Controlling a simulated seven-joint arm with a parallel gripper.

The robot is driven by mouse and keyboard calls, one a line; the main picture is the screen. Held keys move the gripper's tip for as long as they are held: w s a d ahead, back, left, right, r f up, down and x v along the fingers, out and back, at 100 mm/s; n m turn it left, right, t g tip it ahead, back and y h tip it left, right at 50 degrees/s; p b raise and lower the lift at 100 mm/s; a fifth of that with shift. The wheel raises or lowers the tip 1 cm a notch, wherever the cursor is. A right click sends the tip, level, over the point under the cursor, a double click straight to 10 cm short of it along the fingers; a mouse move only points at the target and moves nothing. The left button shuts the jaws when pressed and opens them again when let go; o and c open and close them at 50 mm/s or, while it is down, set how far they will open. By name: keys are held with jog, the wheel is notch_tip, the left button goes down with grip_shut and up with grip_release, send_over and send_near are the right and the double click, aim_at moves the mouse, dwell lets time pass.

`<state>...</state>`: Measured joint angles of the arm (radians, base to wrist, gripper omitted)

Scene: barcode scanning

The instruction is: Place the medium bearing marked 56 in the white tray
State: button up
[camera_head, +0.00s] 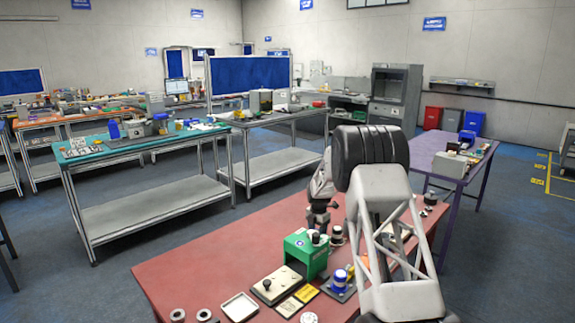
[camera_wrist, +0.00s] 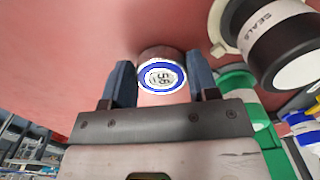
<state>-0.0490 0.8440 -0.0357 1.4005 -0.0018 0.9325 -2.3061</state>
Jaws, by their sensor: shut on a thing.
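The medium bearing marked 56 (camera_wrist: 162,76) sits between the fingers of my gripper (camera_wrist: 162,84) in the wrist view. Its round white face with a blue ring faces the camera, and the number reads sideways. My gripper is shut on it, a finger at each side. Red tabletop shows behind; I cannot tell the bearing's height above it. In the head view my gripper is at the far side of the red table, largely hidden by my arm, and the held bearing cannot be made out. The white tray (camera_head: 240,307) lies at the near left of the table, its inside apparently empty.
Ring-shaped parts (camera_head: 177,314) lie near the front edge. A dark cylinder marked SEALS (camera_wrist: 281,42) stands close right of my gripper.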

aim_at(318, 230)
notch_tip(318, 230, up, 9)
notch_tip(318, 230, down, 10)
jog(key=shift+f, duration=0.1)
notch_tip(318, 230, up, 8)
jog(key=shift+w+r, duration=0.1)
jog(key=shift+c, duration=0.5)
dwell(0.6)
jog(key=shift+d, duration=0.1)
dwell(0.5)
